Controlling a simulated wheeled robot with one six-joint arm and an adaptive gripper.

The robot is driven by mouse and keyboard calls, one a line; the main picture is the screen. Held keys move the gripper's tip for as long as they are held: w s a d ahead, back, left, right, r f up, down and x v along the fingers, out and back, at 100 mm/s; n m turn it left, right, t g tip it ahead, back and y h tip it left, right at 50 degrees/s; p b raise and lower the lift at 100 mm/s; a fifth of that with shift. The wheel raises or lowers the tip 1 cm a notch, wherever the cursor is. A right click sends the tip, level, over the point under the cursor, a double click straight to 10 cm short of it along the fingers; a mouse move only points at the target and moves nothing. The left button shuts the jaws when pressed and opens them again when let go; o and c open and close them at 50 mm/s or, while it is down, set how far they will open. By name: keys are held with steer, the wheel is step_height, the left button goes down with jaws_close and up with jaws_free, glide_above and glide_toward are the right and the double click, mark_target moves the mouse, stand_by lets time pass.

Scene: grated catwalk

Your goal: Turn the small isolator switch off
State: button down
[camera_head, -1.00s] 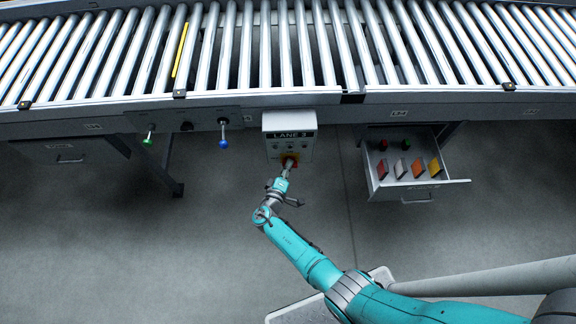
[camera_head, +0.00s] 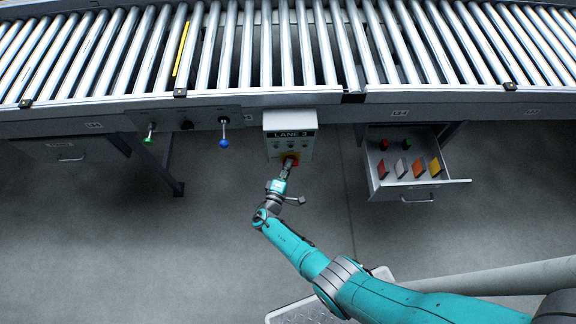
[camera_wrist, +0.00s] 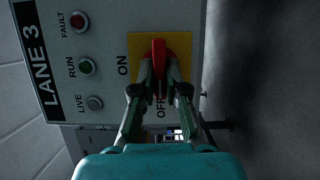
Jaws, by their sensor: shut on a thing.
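The isolator switch is a red handle (camera_wrist: 158,52) on a yellow plate (camera_wrist: 136,42), on the front of the grey LANE 3 box (camera_head: 290,121). In the wrist view the panel lettering lies sideways, with ON to the left of the handle and OFF below it. The handle stands up and down in that picture, in line with OFF. My gripper (camera_wrist: 159,74) is shut on the handle, one finger on each side, and hides its lower end. In the head view my gripper (camera_head: 287,170) reaches the box's lower front, where the switch is mostly hidden.
FAULT, RUN and LIVE lamps (camera_wrist: 85,67) sit beside the switch. A roller conveyor (camera_head: 230,50) runs above the box. A green-tipped lever (camera_head: 149,134) and a blue-tipped lever (camera_head: 223,137) hang to the left. An open drawer (camera_head: 448,183) with coloured tags juts out at right.

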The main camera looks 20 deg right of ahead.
steer(key=c, duration=1.2)
jaws_free()
steer(key=shift+a, duration=0.1)
steer(key=v, duration=1.2)
steer(key=shift+w, duration=0.1)
